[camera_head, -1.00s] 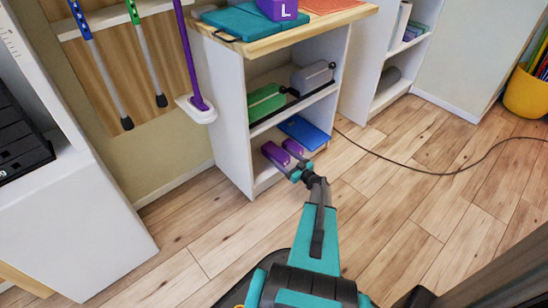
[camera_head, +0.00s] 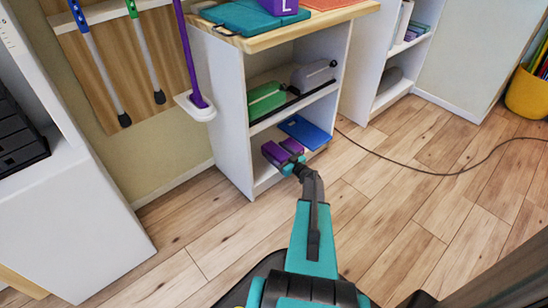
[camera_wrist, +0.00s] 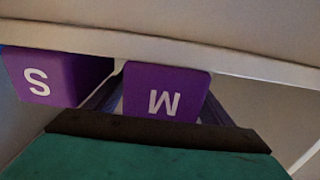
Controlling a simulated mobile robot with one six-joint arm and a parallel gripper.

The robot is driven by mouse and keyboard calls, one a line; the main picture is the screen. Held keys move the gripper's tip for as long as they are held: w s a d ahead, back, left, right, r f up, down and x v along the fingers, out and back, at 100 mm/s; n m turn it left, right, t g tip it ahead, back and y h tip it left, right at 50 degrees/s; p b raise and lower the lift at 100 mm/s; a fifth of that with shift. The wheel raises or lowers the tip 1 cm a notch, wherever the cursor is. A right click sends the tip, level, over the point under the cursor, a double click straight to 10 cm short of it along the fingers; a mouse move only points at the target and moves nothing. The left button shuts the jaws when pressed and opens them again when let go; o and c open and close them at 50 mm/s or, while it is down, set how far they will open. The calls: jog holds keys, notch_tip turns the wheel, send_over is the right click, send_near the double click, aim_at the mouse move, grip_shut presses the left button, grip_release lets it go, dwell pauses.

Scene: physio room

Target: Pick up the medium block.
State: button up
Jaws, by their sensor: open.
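The medium block, purple with a white M (camera_wrist: 165,92), is in the middle of the wrist view, its letter upside down. In the head view it appears to be the left purple block (camera_head: 273,152) on the bottom shelf. My gripper (camera_head: 288,166) is open at the front of that shelf. In the wrist view a finger shows on each side of the M block, which lies between them. I cannot tell whether they touch it. The purple block with an S (camera_wrist: 45,78) is close beside it, near one finger. A purple block marked L (camera_head: 280,6) is on the wooden top.
The white shelf unit's side wall (camera_head: 222,120) stands left of the blocks. A blue flat object (camera_head: 304,132) lies to their right. Green (camera_head: 267,98) and grey (camera_head: 313,76) items fill the shelf above. A dark cable (camera_head: 420,172) crosses the otherwise open floor on the right.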

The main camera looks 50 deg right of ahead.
aim_at(276, 152)
jog(key=shift+c, duration=0.4)
jog(key=c, duration=1.1)
jog(key=shift+r, duration=0.1)
jog(key=shift+r+p, duration=0.55)
jog(key=shift+r, duration=0.15)
jog(key=shift+s+a+r+p, duration=0.25)
jog(key=shift+r+p, duration=0.2)
jog(key=shift+r, duration=0.2)
jog(key=shift+s+a+r+p, duration=0.1)
jog(key=shift+s+r+p, duration=0.1)
jog(key=shift+r+p, duration=0.3)
jog(key=s+a+r+p, duration=0.1)
jog(key=s+a+p, duration=0.3)
jog(key=s+a, duration=0.5)
jog(key=shift+s+a, duration=0.2)
jog(key=shift+s, duration=1.05)
